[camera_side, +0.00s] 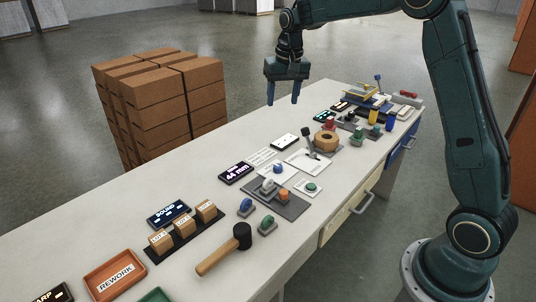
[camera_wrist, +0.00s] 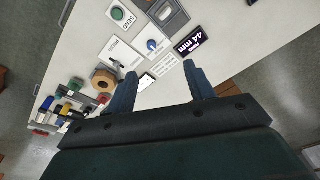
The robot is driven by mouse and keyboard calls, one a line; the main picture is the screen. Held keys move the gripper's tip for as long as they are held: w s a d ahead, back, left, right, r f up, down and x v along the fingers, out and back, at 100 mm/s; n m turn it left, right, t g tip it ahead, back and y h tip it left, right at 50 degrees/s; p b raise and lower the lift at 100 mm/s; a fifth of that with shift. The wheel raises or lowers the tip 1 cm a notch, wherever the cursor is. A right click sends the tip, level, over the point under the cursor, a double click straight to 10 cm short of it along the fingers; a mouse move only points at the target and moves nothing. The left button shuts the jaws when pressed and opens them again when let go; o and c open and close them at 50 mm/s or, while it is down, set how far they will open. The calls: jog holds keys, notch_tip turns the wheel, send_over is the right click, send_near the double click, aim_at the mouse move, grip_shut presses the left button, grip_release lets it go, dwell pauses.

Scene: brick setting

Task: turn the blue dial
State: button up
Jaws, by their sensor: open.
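The blue dial (camera_side: 278,168) sits on a white plate in the middle of the workbench, beside a dark display reading 44 mm (camera_side: 236,173). In the wrist view the dial (camera_wrist: 152,45) shows at top centre, beyond my fingertips, with the 44 mm display (camera_wrist: 188,42) to its right. My gripper (camera_side: 283,101) hangs fingers down, above the bench's far edge, well above and apart from the dial. Its fingers are spread with nothing between them; they also show in the wrist view (camera_wrist: 162,76).
A lever (camera_side: 309,147) on a white plate and a tan ring (camera_side: 325,141) stand near the dial. A grey panel with knobs (camera_side: 292,207) lies nearer. A mallet (camera_side: 226,250), small boxes (camera_side: 183,236) and an orange tray (camera_side: 137,263) lie farther left. Stacked cartons (camera_side: 150,100) stand behind the bench.

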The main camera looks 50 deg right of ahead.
jog(key=w+d+f+m+g, duration=0.1)
jog(key=w+d+f, duration=0.35)
jog(key=f, duration=0.35)
jog(key=m, duration=0.2)
send_over(278, 165)
notch_tip(278, 165, down, 9)
jog(key=shift+f+g, duration=0.25)
jog(key=shift+g, duration=0.15)
jog(key=shift+s, duration=0.1)
jog(key=shift+f, duration=6.85)
jog(key=shift+c, duration=0.3)
jog(key=c, duration=0.9)
